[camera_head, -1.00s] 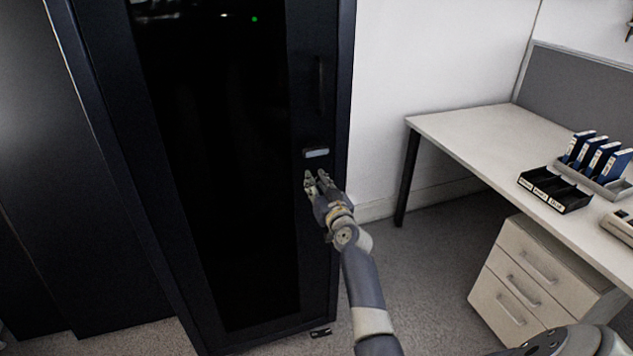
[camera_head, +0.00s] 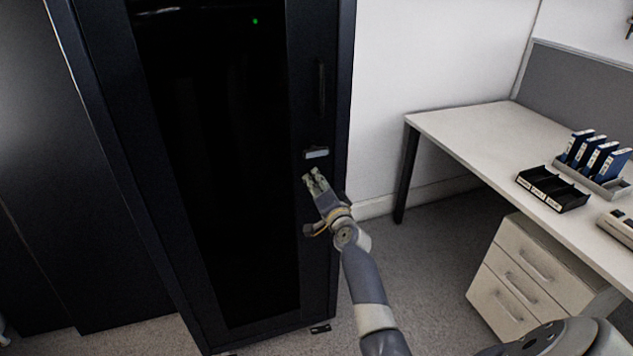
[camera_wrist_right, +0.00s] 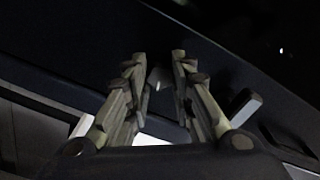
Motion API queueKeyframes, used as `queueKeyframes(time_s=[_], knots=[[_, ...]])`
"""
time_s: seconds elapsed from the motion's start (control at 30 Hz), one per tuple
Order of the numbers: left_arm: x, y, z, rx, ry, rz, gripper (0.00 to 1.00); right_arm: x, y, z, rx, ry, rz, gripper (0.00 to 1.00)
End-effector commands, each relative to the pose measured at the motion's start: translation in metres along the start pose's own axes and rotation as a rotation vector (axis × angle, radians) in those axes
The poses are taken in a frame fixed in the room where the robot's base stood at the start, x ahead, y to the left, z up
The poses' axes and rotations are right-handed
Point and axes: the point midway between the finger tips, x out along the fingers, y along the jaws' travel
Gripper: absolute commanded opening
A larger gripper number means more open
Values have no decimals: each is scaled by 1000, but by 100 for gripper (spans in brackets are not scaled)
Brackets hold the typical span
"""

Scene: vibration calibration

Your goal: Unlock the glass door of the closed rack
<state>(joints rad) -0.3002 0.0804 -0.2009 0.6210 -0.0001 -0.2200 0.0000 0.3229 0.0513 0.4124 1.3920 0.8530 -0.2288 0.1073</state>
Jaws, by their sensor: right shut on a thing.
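The tall black rack (camera_head: 345,95) stands closed, with a dark glass door (camera_head: 215,170) and a dark vertical handle (camera_head: 321,88). A small light plate (camera_head: 316,153) sits on the door frame below the handle. My right gripper (camera_head: 314,178) is at the frame just under this plate. In the right wrist view my right gripper (camera_wrist_right: 165,72) has its fingertips close together around a small greyish piece (camera_wrist_right: 160,78), too dark to identify. Whether that piece is a key or part of the lock cannot be told. My left gripper is not in view.
A white desk (camera_head: 480,125) stands to the right, with a black tray (camera_head: 552,190), blue binders (camera_head: 590,150) and a drawer unit (camera_head: 535,270) below. Dark panels (camera_head: 95,240) stand left of the rack. Carpet is open between rack and drawers.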

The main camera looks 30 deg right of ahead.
Motion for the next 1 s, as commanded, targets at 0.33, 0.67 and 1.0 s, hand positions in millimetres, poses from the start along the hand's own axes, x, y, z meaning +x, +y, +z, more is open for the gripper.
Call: queueKeyframes(time_s=[0.33, 0.67, 1.0], knots=[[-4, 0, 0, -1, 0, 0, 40, 0, 0, 0, 216, 0, 1, 0], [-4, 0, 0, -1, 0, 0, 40, 0, 1, 0, 291, 0, 1, 0], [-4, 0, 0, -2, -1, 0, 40, 0, 1, 0, 296, 0, 1, 0]])
